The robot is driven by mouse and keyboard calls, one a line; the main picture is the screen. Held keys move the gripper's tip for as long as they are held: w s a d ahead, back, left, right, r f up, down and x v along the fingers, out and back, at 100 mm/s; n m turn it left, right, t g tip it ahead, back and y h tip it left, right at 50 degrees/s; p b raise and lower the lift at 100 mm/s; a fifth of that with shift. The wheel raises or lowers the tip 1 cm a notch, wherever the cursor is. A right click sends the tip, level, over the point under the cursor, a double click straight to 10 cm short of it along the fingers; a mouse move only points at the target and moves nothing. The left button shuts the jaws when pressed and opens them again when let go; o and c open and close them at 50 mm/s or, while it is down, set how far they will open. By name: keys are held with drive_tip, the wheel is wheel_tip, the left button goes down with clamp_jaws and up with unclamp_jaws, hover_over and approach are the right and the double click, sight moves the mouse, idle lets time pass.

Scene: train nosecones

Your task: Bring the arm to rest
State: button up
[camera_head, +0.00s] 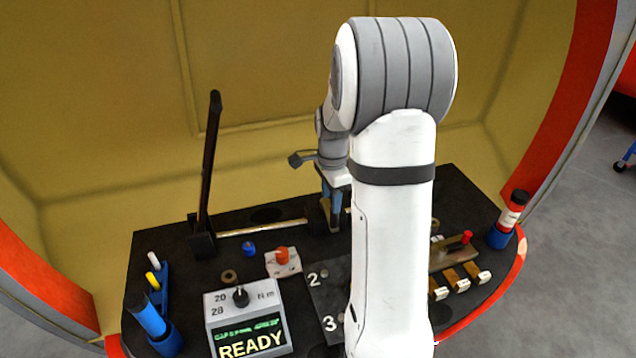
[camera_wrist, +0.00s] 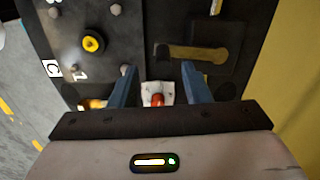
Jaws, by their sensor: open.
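My gripper (camera_head: 335,205) shows in the head view behind my white arm, with blue fingers pointing down over the middle of the black worktop (camera_head: 460,190). In the wrist view my gripper (camera_wrist: 159,85) has its two blue fingers spread apart with nothing held between them. A red knob (camera_wrist: 157,100) on a white plate shows in the gap between the fingers, beyond them. My upright arm link hides part of the worktop in the head view.
A tall black lever (camera_head: 209,150) stands at left. A grey box (camera_head: 246,320) reads READY. An orange knob (camera_head: 282,254) sits near the middle. Brass blocks (camera_head: 457,280) lie at right.

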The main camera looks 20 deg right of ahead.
drive_tip(key=s+a+r+n+t+p, duration=0.1)
drive_tip(key=s+a+r+n+p, duration=0.1)
drive_tip(key=s+a+r+n, duration=0.5)
drive_tip(key=s+a+r+n+t+p, duration=0.1)
drive_tip(key=s+a+r+n+p, duration=0.1)
drive_tip(key=s+a+r+n, duration=0.5)
drive_tip(key=s+n, duration=0.4)
drive_tip(key=s, duration=0.2)
drive_tip(key=shift+a+r+t, duration=0.3)
drive_tip(key=shift+s, duration=0.1)
